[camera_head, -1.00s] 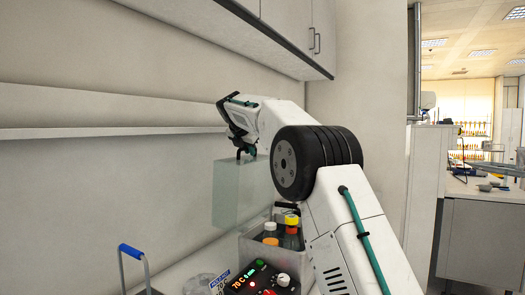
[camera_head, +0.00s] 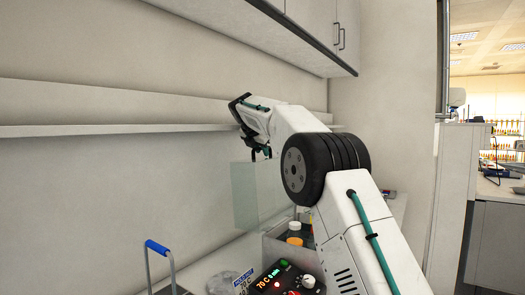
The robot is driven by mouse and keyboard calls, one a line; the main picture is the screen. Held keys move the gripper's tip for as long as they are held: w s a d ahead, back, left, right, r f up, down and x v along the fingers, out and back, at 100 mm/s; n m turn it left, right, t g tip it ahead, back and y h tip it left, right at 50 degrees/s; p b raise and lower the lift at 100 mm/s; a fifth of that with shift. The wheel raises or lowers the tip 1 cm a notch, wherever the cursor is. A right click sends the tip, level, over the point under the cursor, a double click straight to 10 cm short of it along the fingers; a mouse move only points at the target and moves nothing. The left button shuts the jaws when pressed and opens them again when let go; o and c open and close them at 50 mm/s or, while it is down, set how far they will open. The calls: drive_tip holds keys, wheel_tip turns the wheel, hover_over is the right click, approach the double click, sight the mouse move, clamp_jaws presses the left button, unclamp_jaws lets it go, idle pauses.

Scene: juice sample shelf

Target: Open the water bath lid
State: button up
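The water bath lid (camera_head: 258,196) is a pale, see-through panel. It stands upright, raised above the back of the water bath (camera_head: 277,247), whose opening shows uncovered. My gripper (camera_head: 260,153) is at the lid's top edge, fingers pointing down. I cannot tell whether the fingers touch the lid or how far apart they are. My arm hides the bath's right side.
A blue-handled metal carrier (camera_head: 157,247) stands at lower left, with a clear round item (camera_head: 222,283) and a small blue-and-white label (camera_head: 243,277) beside the bath. A wall shelf (camera_head: 115,130) runs behind my gripper. Cupboards (camera_head: 310,35) hang above.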

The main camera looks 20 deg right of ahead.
drive_tip(key=shift+s+d+f, duration=0.1)
idle(0.3)
drive_tip(key=shift+s+r, duration=0.15)
drive_tip(key=shift+r, duration=0.1)
drive_tip(key=v, duration=0.7)
drive_tip(key=shift+a, duration=0.25)
drive_tip(key=shift+s+r, duration=0.1)
